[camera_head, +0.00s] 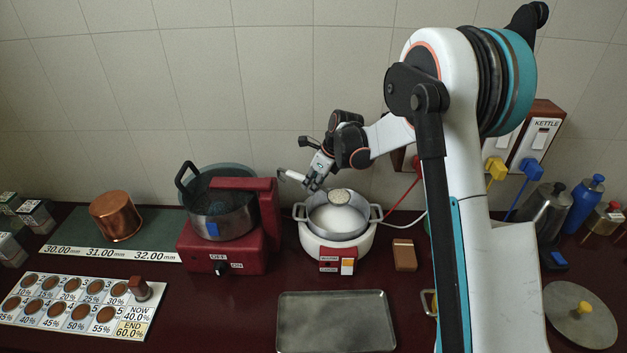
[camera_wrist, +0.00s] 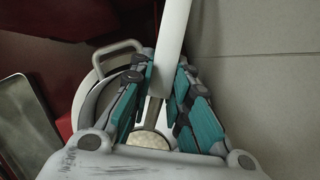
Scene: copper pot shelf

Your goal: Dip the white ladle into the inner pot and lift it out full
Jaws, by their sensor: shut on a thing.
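My gripper (camera_head: 317,181) is shut on the handle of the white ladle (camera_head: 290,176). In the wrist view the gripper (camera_wrist: 160,95) has its teal-padded fingers on both sides of the white handle (camera_wrist: 173,40). The ladle's round bowl (camera_head: 341,196) shows a pale, speckled surface and appears at the back part of the inner pot; it also shows in the wrist view (camera_wrist: 148,140). I cannot tell its exact height over the pot. The two-handled metal inner pot (camera_head: 337,236) sits in a white cooker (camera_head: 312,243) and has whitish contents.
A red machine (camera_head: 190,255) holding a dark pot (camera_head: 240,222) stands left of the cooker. A metal tray (camera_head: 335,320) lies in front, and a brown block (camera_head: 404,255) is to the right. A copper pot (camera_head: 117,215) stands at far left. The tiled wall is close behind.

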